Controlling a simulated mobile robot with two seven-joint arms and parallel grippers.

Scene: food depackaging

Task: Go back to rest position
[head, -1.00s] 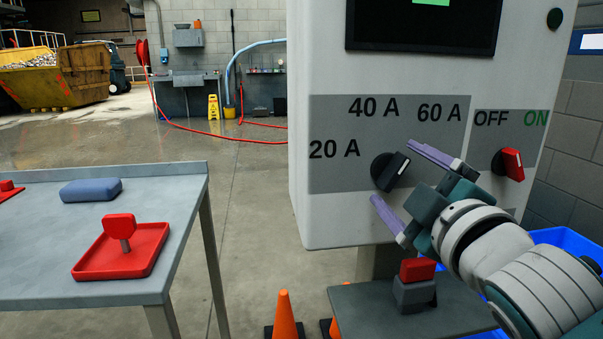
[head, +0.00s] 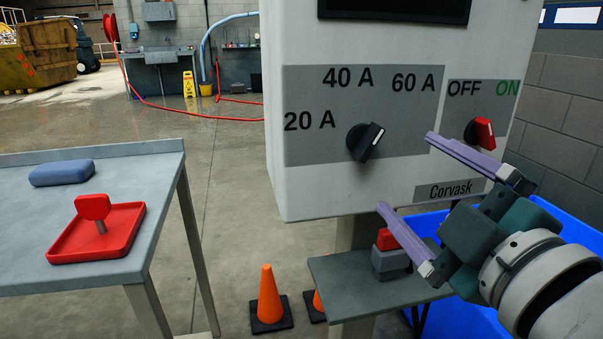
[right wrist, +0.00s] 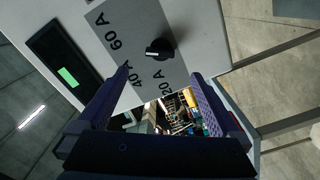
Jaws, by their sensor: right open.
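My right gripper (head: 405,172) is open and empty in front of the lower right part of the grey control cabinet (head: 320,193). The cabinet's black dial (head: 365,142) is left of and above its fingers, apart from them, with its white mark toward the upper right, near 60 A. My left gripper is not in view.
A grey table (head: 40,200) at left holds a red tray-like piece with a knob (head: 95,230) and a blue-grey block (head: 62,173). A red-topped block (head: 388,240) stands on a low shelf (head: 345,285). Orange cones (head: 268,295) stand on the floor. A blue bin (head: 560,310) is at right.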

